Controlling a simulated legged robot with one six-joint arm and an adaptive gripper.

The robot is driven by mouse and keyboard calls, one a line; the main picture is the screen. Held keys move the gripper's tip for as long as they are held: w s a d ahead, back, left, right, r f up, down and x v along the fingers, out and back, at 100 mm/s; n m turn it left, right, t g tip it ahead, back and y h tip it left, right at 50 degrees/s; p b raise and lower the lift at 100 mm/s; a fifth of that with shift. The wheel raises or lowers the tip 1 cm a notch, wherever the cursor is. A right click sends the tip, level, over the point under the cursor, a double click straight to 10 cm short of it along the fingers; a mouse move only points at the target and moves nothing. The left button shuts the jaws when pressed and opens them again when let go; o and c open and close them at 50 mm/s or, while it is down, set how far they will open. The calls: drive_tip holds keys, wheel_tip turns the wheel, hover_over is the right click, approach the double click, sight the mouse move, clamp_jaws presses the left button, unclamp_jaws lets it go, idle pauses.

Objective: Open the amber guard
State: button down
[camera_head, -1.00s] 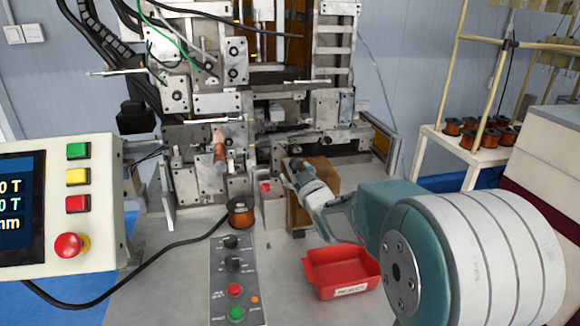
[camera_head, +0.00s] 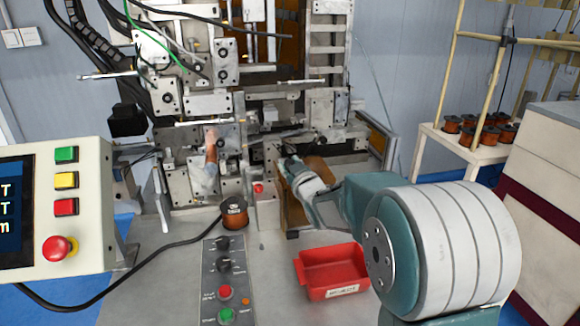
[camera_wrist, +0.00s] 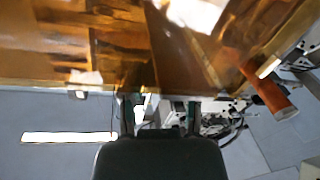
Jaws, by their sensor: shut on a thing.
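The amber guard (camera_wrist: 95,45) fills the upper part of the wrist view as glossy, see-through amber sheets with bright glare. In the head view, amber-brown panels (camera_head: 318,168) show low on the machine, just behind my gripper (camera_head: 290,164), and are partly hidden by it. My gripper is shut on the guard there; in the wrist view its two dark fingers (camera_wrist: 160,112) reach up to the guard's lower edge. The exact contact is too small and dark to make out. A copper-coloured cylinder (camera_wrist: 268,92) is to the right in the wrist view.
A red tray (camera_head: 332,270) sits on the bench below my forearm. A copper wire spool (camera_head: 234,213) and a button panel (camera_head: 225,280) are to its left. A control box (camera_head: 55,205) stands at far left. A spool rack (camera_head: 470,155) is at right.

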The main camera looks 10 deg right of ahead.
drive_tip(key=d+f, duration=0.1)
drive_tip(key=d, duration=1)
drive_tip(key=shift+d, duration=0.25)
drive_tip(key=shift+c, duration=1.6)
unclamp_jaws()
drive_tip(key=shift+a, duration=0.15)
drive_tip(key=shift+r, duration=0.2)
drive_tip(key=shift+d, duration=0.2)
drive_tip(key=s+d, duration=0.1)
drive_tip(key=s, duration=1)
drive_tip(key=shift+s+d, duration=0.35)
drive_tip(key=shift+d, duration=0.05)
